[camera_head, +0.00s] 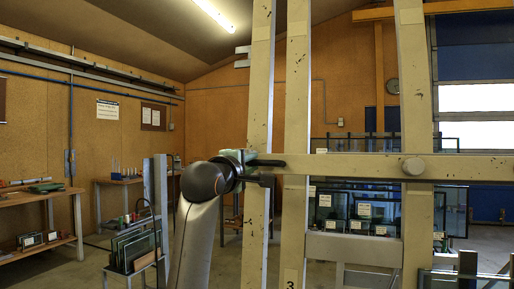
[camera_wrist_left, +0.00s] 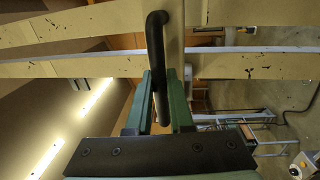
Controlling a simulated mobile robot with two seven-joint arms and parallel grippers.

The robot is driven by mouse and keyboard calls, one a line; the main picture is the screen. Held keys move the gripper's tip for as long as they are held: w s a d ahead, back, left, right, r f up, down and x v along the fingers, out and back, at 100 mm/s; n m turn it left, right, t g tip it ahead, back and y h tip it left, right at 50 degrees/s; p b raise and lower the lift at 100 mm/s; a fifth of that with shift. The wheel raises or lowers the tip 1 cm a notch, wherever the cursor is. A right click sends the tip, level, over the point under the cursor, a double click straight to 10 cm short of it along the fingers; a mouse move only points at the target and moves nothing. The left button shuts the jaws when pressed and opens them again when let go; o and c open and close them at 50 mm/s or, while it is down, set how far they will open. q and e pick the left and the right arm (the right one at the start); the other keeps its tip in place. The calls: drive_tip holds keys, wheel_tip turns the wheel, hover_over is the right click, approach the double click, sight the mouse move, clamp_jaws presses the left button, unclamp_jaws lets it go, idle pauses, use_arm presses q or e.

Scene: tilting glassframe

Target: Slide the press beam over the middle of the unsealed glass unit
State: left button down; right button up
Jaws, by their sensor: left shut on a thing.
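My left gripper (camera_head: 246,164) is at the beam's left end. In the left wrist view its green fingers (camera_wrist_left: 163,105) are shut on a black bar handle (camera_wrist_left: 156,45), and the beam (camera_wrist_left: 173,35) shows behind the handle. Several labelled glass units (camera_head: 364,211) stand behind the posts, below the beam. I cannot tell which unit is unsealed. My right gripper is out of view.
Beige posts (camera_head: 297,110) stand close in front, one marked 3. Workbenches (camera_head: 40,196) line the left wall. More glass edges (camera_head: 465,280) show at bottom right.

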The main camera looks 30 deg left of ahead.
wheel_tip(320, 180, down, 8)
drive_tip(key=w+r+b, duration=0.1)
drive_tip(key=b, duration=0.9)
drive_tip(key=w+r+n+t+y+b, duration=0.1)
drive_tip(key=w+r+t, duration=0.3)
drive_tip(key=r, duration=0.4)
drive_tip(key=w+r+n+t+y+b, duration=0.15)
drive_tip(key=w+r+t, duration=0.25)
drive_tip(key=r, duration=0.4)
use_arm(q)
drive_tip(key=s+f+b, duration=0.1)
drive_tip(key=s+f, duration=0.1)
drive_tip(key=f, duration=1.6)
drive_tip(key=s+d+f+b, duration=0.1)
drive_tip(key=s+f+b, duration=0.1)
drive_tip(key=f, duration=1.6)
drive_tip(key=shift+s+f, duration=0.15)
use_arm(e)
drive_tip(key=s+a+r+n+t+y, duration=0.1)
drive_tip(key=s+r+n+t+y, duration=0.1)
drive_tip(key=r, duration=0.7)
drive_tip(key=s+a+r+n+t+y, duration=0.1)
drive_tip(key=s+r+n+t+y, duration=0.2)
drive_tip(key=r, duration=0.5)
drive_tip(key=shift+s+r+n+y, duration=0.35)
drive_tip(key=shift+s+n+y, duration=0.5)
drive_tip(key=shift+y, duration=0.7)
